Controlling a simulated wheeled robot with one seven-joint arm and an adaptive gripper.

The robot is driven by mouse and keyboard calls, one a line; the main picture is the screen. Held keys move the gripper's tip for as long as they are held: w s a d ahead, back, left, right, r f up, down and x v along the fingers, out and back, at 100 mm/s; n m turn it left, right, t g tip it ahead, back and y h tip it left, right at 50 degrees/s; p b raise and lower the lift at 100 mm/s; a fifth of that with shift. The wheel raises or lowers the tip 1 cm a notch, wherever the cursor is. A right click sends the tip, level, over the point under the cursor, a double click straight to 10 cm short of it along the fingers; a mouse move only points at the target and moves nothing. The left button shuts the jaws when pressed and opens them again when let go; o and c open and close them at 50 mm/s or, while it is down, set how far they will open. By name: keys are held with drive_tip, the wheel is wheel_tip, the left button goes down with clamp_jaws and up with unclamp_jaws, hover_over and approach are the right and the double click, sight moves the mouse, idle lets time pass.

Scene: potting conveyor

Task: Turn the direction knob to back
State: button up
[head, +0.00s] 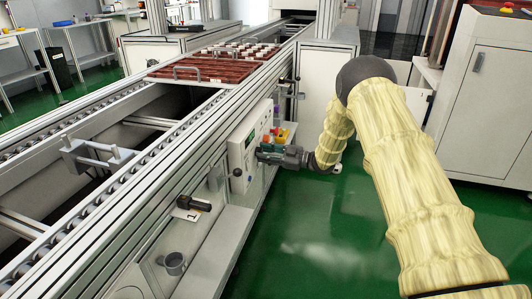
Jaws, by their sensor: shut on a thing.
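A pale control panel (243,146) is fixed to the right side of the conveyor frame, with a small green display on its face. My gripper (262,152) reaches the panel from the right, with its fingers at the panel's front. It is shut on a knob at the panel, which I take to be the direction knob. The fingers hide that knob, so its setting cannot be read. A separate black knob (238,172) shows lower on the panel, to the left of my gripper.
The roller conveyor (150,145) runs from front left to back right, with brown trays (205,68) at its far end. Coloured items (281,134) sit just behind my gripper. The green floor to the right is clear.

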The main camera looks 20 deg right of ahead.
drive_tip(key=shift+f+n+p, duration=0.15)
drive_tip(key=shift+n+p, duration=0.5)
drive_tip(key=shift+n, duration=7.05)
drive_tip(key=o, duration=1.1)
drive_tip(key=shift+c, duration=0.2)
drive_tip(key=v, duration=1.2)
